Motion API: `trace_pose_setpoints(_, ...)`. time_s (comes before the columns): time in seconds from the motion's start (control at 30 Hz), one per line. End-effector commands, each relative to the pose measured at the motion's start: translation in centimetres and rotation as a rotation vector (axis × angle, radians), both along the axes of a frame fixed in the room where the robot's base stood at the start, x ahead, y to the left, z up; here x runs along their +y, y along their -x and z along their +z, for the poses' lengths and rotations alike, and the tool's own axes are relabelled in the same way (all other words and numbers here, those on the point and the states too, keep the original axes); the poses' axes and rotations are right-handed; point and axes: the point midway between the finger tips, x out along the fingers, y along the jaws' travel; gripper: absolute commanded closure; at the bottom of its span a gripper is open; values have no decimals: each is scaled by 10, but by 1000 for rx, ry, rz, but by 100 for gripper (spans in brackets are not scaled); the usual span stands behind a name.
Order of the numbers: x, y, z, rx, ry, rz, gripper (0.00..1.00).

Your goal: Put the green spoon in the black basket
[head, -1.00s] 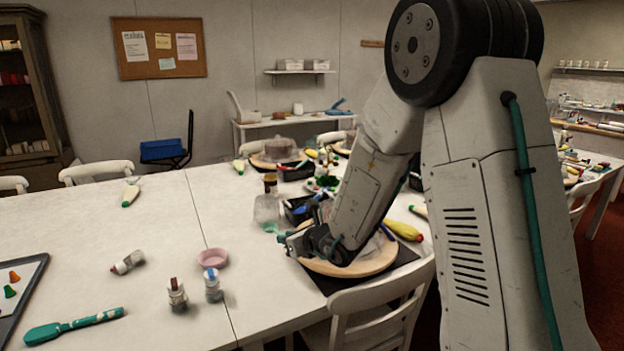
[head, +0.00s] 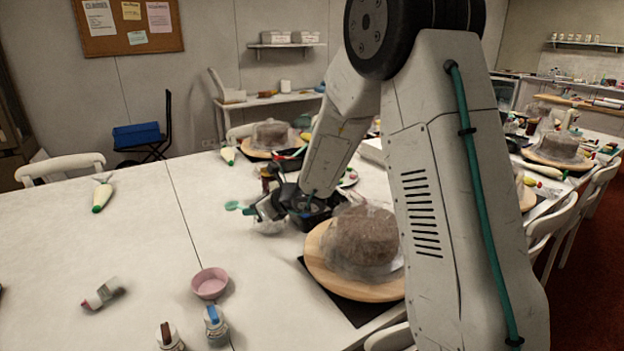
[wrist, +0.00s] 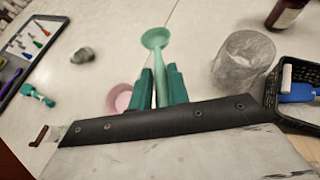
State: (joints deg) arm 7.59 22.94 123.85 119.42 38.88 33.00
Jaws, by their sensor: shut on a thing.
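The green spoon (wrist: 156,60) is held between the teal fingers of my gripper (wrist: 160,84) in the wrist view, its round bowl pointing away from the gripper. In the head view the spoon's bowl (head: 233,206) sticks out to the left of my gripper (head: 258,209). The black basket (head: 313,219) is just right of the gripper in the head view, partly hidden by my arm. It also shows at the right edge of the wrist view (wrist: 270,96), with a blue and white item in it. The spoon is outside the basket.
A clear tub (wrist: 243,66) stands between spoon and basket in the wrist view. A covered cake on a wooden turntable (head: 340,284) is in front of the basket. A pink bowl (head: 210,283) and small bottles stand nearer. The table's left side is mostly clear.

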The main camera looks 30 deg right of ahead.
Motion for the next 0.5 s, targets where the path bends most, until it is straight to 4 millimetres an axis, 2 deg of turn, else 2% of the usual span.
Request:
trace_pose_setpoints(0.1,15,-19,3,15,15,168,100)
trace_pose_setpoints(0.17,25,-26,4,22,21,272,100)
trace_pose_setpoints(0.3,49,-37,1,39,42,586,100)
trace_pose_setpoints(0.4,60,-35,-11,49,64,890,100)
trace_pose_setpoints(0.5,60,-28,-28,48,90,1219,100)
